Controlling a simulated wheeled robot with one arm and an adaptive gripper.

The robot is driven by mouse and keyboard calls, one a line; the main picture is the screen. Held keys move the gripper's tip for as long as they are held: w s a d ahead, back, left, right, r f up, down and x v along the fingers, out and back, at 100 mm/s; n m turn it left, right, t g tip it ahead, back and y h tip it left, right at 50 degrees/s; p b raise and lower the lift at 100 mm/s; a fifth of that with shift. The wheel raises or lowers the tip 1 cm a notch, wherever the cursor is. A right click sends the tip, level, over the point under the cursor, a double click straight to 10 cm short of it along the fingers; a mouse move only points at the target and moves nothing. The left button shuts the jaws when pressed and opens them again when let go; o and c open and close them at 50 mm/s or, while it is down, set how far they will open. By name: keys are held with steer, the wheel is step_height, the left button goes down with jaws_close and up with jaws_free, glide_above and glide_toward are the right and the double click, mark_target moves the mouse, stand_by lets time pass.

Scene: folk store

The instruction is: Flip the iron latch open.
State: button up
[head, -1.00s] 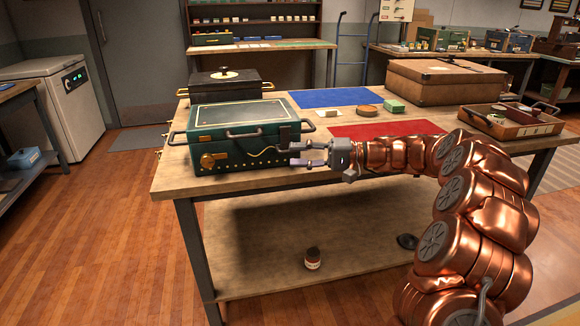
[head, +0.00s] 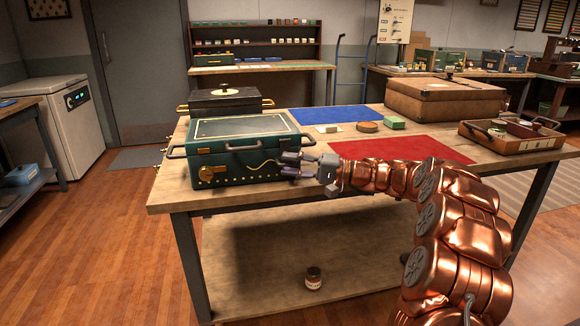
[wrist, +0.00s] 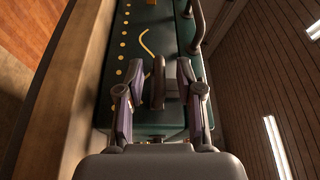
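A dark green box (head: 215,150) with brass fittings stands at the near left of the workbench in the head view. The wrist view looks along its front face (wrist: 155,35). The dark grey iron latch (wrist: 172,85) is on this face, between my fingers in the wrist view. My gripper (head: 287,166) is at the right part of the box's front. Its fingers are spread on both sides of the latch in the wrist view (wrist: 160,80), with visible gaps. In the head view the gripper largely hides the latch.
A red mat (head: 400,150) and a blue mat (head: 340,117) lie right. A brown suitcase (head: 445,100) is at back right.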

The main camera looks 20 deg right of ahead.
steer(key=shift+w+a, duration=0.1)
steer(key=shift+a, duration=0.1)
jaws_close()
stand_by(0.4)
